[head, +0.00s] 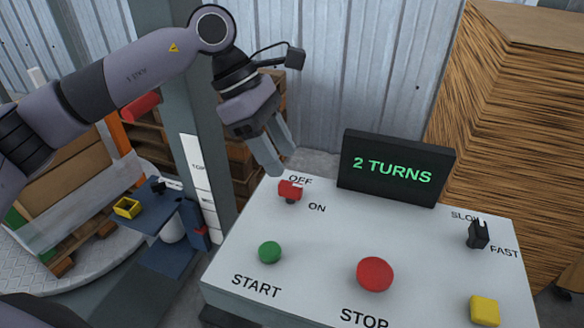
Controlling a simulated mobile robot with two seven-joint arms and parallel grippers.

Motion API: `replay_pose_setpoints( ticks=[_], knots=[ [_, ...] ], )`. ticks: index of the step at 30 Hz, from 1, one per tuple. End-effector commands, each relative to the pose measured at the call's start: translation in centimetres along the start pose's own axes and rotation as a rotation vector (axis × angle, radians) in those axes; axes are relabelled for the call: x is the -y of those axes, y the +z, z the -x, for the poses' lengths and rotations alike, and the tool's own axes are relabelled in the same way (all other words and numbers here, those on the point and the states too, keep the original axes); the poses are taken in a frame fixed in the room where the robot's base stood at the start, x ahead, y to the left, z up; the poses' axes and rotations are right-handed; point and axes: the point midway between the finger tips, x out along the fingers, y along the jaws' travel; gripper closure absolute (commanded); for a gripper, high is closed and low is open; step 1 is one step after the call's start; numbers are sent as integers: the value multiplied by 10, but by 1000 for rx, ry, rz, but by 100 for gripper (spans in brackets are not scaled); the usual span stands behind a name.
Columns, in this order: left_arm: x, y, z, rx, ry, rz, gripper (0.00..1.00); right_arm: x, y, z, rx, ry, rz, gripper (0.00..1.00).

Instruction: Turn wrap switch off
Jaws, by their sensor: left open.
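The red wrap switch (290,190) is on the white control panel (325,238), near its far left corner. The OFF label is just above it and the ON label is to its lower right. I cannot tell clearly which way its lever points. My left gripper (281,162) is open and empty, its fingers pointing down just above and slightly left of the switch, apparently apart from it. My right gripper is not in view.
The panel also holds a green START button (270,252), a red STOP button (374,274), a black SLOW/FAST switch (478,234) and a yellow button (484,310). A display (397,168) reading "2 TURNS" stands at the back. A grey post (180,110) rises behind my left arm.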

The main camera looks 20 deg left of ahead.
Motion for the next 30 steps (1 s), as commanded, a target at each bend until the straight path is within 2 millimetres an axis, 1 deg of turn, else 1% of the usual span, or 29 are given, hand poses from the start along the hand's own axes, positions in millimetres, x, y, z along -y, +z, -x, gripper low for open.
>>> replay_pose_setpoints(
  ticks=[3,6,8,15,19,24,30],
  knots=[
    [-2,-7,8,-69,17,-22,51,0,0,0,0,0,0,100],
    [-2,-10,5,-89,18,-27,51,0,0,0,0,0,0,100],
    [-2,-11,0,-91,17,-27,51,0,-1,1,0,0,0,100],
    [-2,-13,-37,-87,15,-28,51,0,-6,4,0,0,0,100],
    [-3,-14,-52,-86,17,-27,51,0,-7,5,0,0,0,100],
    [-3,-15,-62,-84,18,-27,51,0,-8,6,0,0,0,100],
    [-4,-15,-62,-84,19,-27,51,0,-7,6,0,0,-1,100]
  ],
)
